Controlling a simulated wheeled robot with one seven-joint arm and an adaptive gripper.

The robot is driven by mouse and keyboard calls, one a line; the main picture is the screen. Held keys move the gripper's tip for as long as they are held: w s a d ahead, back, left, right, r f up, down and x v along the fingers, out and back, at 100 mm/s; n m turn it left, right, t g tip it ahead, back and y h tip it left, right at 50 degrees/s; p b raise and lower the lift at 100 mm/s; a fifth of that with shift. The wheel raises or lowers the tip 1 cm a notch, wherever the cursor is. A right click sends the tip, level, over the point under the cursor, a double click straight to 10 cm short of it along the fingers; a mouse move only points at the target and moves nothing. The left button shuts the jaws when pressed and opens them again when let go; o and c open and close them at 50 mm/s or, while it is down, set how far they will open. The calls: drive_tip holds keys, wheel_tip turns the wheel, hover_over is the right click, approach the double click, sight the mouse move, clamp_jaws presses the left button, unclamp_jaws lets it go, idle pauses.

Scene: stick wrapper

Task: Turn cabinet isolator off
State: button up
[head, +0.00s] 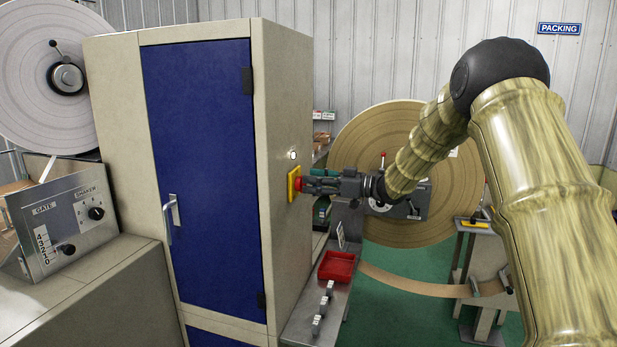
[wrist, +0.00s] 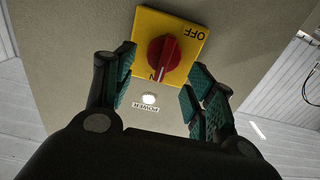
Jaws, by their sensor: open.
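The isolator is a red rotary knob (head: 299,184) on a yellow plate (head: 291,186) on the cabinet's right side. In the wrist view the knob (wrist: 163,54) has a pale mark towards its lower end, near a partly hidden word ending in N. OFF is printed upside down at the plate's upper right (wrist: 188,32). My gripper (head: 312,184) is at the knob in the head view. In the wrist view my gripper (wrist: 158,82) is open, one finger either side and a little below the knob. I cannot tell whether either finger touches it.
A white lamp (wrist: 149,98) glows above a POWER label (wrist: 145,107). The cabinet (head: 285,120) has a blue door (head: 205,170). A steel bench with a red tray (head: 337,266) stands below my gripper. A large brown reel (head: 400,150) stands behind my arm.

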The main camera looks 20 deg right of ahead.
drive_tip(key=shift+x, duration=1)
drive_tip(key=shift+c, duration=0.6)
drive_tip(key=c, duration=0.8)
